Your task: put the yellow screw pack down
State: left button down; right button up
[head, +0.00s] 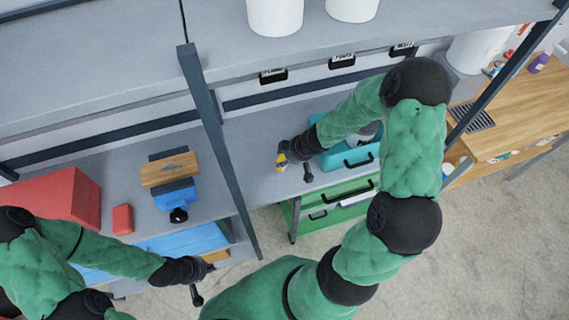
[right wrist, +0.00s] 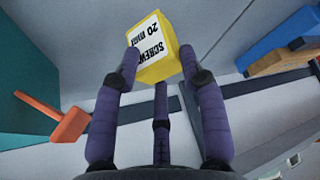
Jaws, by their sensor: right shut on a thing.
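The yellow screw pack (right wrist: 160,45) is a small box with a white label reading "SCREW". It is between the purple fingertips of my right gripper (right wrist: 158,62), which is shut on it. In the head view, the pack (head: 281,161) shows as a small yellow patch at the end of my right gripper (head: 288,158), partly hidden by the fingers. They are over the grey shelf (head: 262,182), left of a teal toolbox. I cannot tell whether the pack touches the shelf. My left gripper (head: 197,282) is low at the left; its fingers are too unclear to read.
The teal toolbox (head: 353,160) stands close right of my right gripper. A dark shelf post (head: 222,160) rises to its left. Beyond it are a blue vise (head: 176,193) with a wooden block, and red boxes (head: 122,219). A green drawer cabinet (head: 330,214) is below.

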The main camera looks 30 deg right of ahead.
jog(key=shift+w+f, duration=0.2)
jog(key=shift+f, duration=0.1)
jog(key=shift+f+b, duration=1.25)
jog(key=shift+f, duration=0.25)
jog(key=o, duration=1.2)
jog(key=shift+f, duration=0.1)
jog(key=shift+o, duration=0.2)
jog(key=p+v, duration=0.7)
jog(key=v, duration=0.5)
jog(key=shift+p, duration=0.3)
jog(key=shift+d, duration=0.1)
